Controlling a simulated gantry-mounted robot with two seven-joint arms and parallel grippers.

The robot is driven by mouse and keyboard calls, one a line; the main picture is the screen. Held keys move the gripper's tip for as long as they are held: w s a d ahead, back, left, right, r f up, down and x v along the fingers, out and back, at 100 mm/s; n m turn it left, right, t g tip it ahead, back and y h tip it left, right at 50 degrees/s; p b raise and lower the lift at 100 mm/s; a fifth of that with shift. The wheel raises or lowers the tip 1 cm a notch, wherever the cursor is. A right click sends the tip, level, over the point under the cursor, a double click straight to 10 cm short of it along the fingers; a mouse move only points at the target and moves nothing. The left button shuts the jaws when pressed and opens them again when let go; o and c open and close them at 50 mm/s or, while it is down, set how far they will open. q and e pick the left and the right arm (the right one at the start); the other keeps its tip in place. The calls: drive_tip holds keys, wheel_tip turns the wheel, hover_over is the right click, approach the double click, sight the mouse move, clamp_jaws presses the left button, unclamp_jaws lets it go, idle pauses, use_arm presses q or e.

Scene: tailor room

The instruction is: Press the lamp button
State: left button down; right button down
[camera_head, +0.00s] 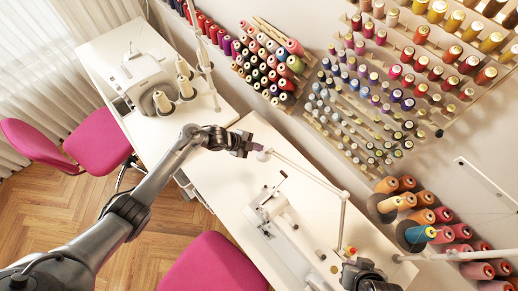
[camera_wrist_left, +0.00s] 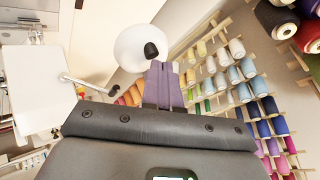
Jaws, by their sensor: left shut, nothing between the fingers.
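The lamp has a thin white jointed arm (camera_head: 312,174) that reaches over the near white table in the head view. In the left wrist view its round white head (camera_wrist_left: 130,50) shows with a small black button (camera_wrist_left: 151,49) on it. My left gripper (camera_head: 254,147) is at the lamp's far end, and its fingers hide most of the lamp head in the head view. The purple-grey fingertips (camera_wrist_left: 161,68) are shut and empty, just below the button in the left wrist view. I cannot tell whether they touch it. A dark part, probably of my right arm, shows at the bottom edge.
A white sewing machine (camera_head: 270,212) stands on the near table, and another (camera_head: 144,76) with thread cones (camera_head: 184,80) on the far table. Thread racks (camera_head: 375,110) cover the wall. Pink chairs (camera_head: 213,265) stand at the tables' left side.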

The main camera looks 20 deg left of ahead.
use_arm(q)
drive_tip(key=shift+f, duration=0.35)
drive_tip(key=shift+r, duration=0.4)
idle(0.3)
drive_tip(key=shift+r+p, duration=0.1)
drive_tip(key=shift+p, duration=0.2)
wheel_tip(320, 180, up, 6)
drive_tip(key=p, duration=0.5)
